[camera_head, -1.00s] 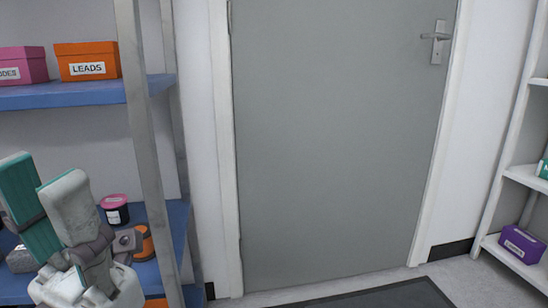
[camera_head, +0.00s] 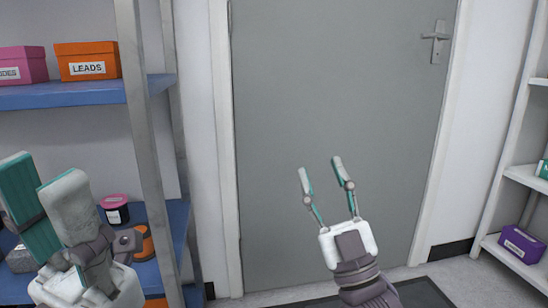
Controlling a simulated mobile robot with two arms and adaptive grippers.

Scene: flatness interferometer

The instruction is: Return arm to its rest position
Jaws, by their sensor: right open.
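My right gripper (camera_head: 326,178) has its arm coming up from the bottom edge, right of centre. Its two thin fingers point up and stand apart, with nothing between them. It shows in front of the grey door. My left gripper (camera_head: 45,205) is large and close at the lower left, in front of the shelf unit. Its two broad teal-lined fingers show a narrow gap at this angle, and I see nothing held in it. How far it is open is hard to judge.
A grey door (camera_head: 290,100) with a lever handle (camera_head: 437,37) is shut ahead. Blue shelves (camera_head: 60,95) at left hold an orange LEADS box (camera_head: 87,62) and a pink box (camera_head: 22,66). White shelves (camera_head: 525,176) at right hold a purple box (camera_head: 522,243). A dark mat (camera_head: 420,292) lies on the floor.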

